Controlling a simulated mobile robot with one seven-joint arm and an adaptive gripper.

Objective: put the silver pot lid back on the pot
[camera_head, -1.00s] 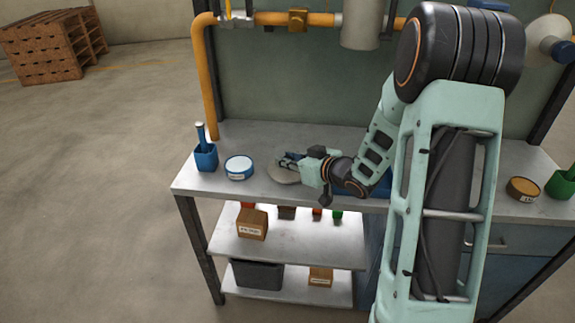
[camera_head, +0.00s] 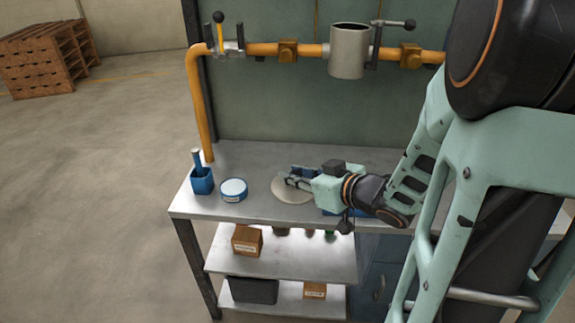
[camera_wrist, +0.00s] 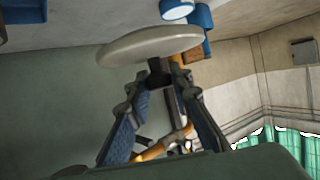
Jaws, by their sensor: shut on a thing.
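My gripper (camera_head: 296,178) is shut on the silver pot lid (camera_head: 290,191), a pale round disc. In the wrist view my gripper (camera_wrist: 160,76) has its fingertips together at the middle of the lid (camera_wrist: 150,46), on a dark part that looks like its knob. The lid appears over the bench top; I cannot tell whether it touches the surface. A silver cylindrical pot (camera_head: 347,55) shows higher up in front of the back panel, by the orange pipe. Its top is open and uncovered, with a dark inside.
On the bench (camera_head: 255,212), a blue holder (camera_head: 202,182) with a handle and a blue round tin (camera_head: 233,190) stand left of the lid. An orange pipe (camera_head: 262,49) with valve levers crosses the back. Shelves below hold boxes (camera_head: 247,240).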

